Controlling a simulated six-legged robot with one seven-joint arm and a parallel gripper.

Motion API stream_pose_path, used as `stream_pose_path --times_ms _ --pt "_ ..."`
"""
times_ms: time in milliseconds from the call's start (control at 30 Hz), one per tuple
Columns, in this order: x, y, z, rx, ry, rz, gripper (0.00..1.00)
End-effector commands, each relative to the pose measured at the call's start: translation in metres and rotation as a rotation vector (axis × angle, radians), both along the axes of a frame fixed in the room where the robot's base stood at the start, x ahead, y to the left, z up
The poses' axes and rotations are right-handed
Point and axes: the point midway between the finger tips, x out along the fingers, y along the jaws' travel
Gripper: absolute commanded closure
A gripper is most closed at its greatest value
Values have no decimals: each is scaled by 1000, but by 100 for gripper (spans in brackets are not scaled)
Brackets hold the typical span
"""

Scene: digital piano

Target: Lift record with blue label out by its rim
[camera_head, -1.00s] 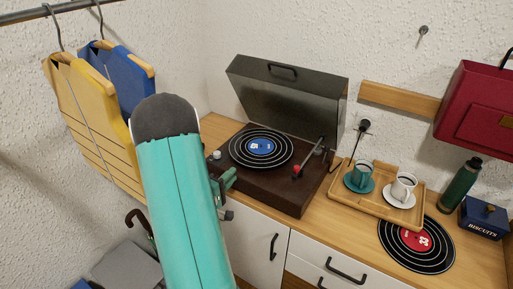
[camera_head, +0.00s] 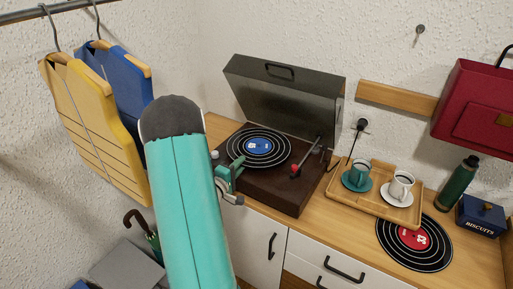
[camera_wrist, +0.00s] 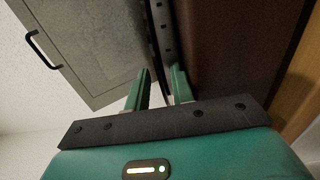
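The record with the blue label (camera_head: 273,134) lies flat on the turntable (camera_head: 285,190), whose lid stands open. My gripper (camera_head: 237,165) is at the record's front-left rim in the head view. In the wrist view my gripper (camera_wrist: 161,88) is open, with a gap between its two green fingers. The record's thin dark edge (camera_wrist: 157,50) runs into that gap, seen edge-on. One finger appears above the rim and one below. Whether either finger touches the record I cannot tell. My forearm hides part of the counter's left end.
The tonearm (camera_head: 311,158) lies right of the record, and the raised lid (camera_head: 285,95) stands behind it. A tray (camera_head: 345,197) with two cups is to the right. A record with a red label (camera_head: 390,245) lies at the counter front. Vests (camera_head: 95,130) hang at left.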

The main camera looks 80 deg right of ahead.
Motion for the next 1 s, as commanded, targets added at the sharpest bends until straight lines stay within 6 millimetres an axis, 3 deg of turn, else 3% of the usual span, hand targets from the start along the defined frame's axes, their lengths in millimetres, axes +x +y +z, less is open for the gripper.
stream_pose_path --times_ms 167,300,1000 --pt "0 0 0 0 0 0 76" --pt "0 0 0 0 0 0 100" --pt "0 0 12 -2 0 0 100"
